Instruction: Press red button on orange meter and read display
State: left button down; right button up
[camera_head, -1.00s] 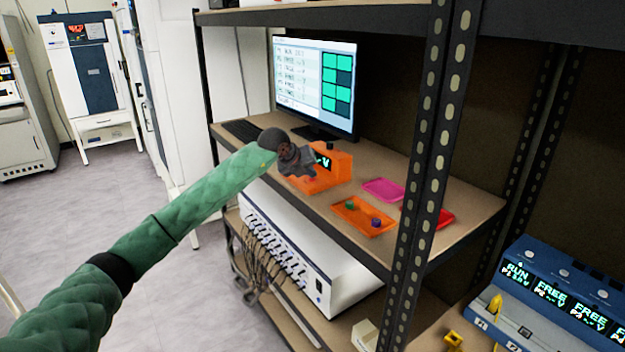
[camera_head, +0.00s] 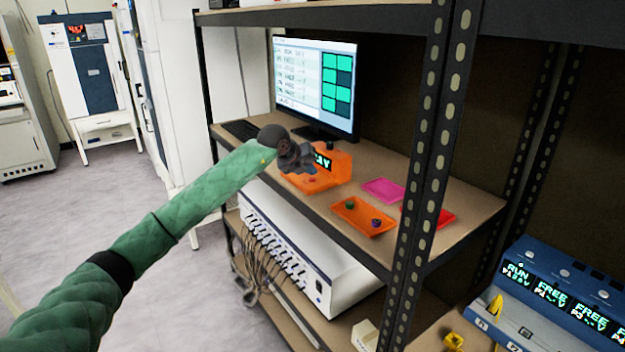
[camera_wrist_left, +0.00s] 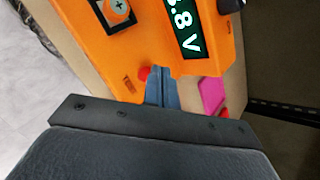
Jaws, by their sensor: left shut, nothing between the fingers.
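The orange meter (camera_head: 335,165) stands on the shelf below the monitor, partly behind my left gripper (camera_head: 306,168). In the left wrist view its orange face (camera_wrist_left: 120,45) carries a lit green display (camera_wrist_left: 183,22) ending in ".8 V". The leading digit is cut by the top edge and looks like a 3. The red button (camera_wrist_left: 144,73) peeks out beside the shut tips of my left gripper (camera_wrist_left: 160,72). The tips are empty and overlap the button's edge; I cannot tell whether they touch it. My right gripper is out of view.
An orange tray (camera_head: 350,220) with two small knobbed parts, a pink tray (camera_head: 384,190) and a red tray (camera_head: 440,217) lie right of the meter. A monitor (camera_head: 315,85) stands behind, a keyboard (camera_head: 241,130) to the left. A shelf post (camera_head: 425,170) rises at right.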

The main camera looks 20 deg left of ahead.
aim_at(310, 182)
pick_arm(q)
notch_tip(310, 182, up, 6)
jog(key=shift+p, duration=0.5)
dwell(0.7)
